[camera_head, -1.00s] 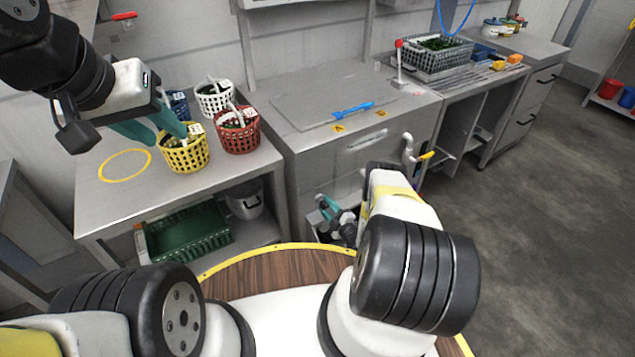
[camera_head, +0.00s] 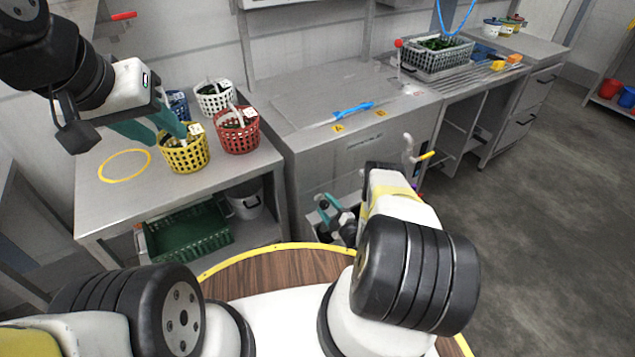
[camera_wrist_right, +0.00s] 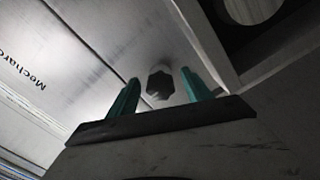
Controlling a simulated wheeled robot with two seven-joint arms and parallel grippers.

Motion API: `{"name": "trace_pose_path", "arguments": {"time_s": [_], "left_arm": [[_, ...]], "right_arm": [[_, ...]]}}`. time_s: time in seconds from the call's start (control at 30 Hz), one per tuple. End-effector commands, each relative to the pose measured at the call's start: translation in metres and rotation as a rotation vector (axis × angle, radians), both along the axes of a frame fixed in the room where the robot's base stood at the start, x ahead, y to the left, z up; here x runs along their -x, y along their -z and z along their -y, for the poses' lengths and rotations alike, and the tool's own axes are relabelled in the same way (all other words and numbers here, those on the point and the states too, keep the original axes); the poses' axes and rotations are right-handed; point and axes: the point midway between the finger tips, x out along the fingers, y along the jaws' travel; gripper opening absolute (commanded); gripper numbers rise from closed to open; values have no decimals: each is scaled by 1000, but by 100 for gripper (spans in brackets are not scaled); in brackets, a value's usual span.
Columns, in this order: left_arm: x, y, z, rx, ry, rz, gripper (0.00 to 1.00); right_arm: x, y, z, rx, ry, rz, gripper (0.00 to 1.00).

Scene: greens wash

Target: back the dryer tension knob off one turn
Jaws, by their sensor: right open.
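In the right wrist view a dark, faceted knob (camera_wrist_right: 160,85) stands out from a pale metal panel. My right gripper (camera_wrist_right: 160,76) is open, with one teal finger on each side of the knob in the picture. I see no contact, and the depth between fingertips and knob is hard to judge. In the head view my right gripper (camera_head: 333,208) is low in front of the steel counter, partly hidden by my arm; the knob cannot be made out there. My left gripper (camera_head: 162,128) is at the yellow basket (camera_head: 184,158), its teal fingers apart.
White (camera_head: 213,97) and red (camera_head: 238,138) baskets stand beside the yellow one on the left table (camera_head: 105,205). A blue tool (camera_head: 352,109) lies on the steel counter (camera_head: 300,142). A crank with a yellow grip (camera_head: 426,155) sticks out near my right arm. Lettering marks the panel.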

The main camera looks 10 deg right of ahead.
Motion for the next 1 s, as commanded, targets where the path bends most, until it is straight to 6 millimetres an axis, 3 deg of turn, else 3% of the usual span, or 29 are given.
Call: {"name": "trace_pose_path", "arguments": {"time_s": [0.53,1.0], "left_arm": [[0,0,0,0,0,0,36],[0,0,0,0,0,0,36]], "right_arm": [[68,1,25,0,0,-1,58],[74,0,27,0,0,-1,58]]}}
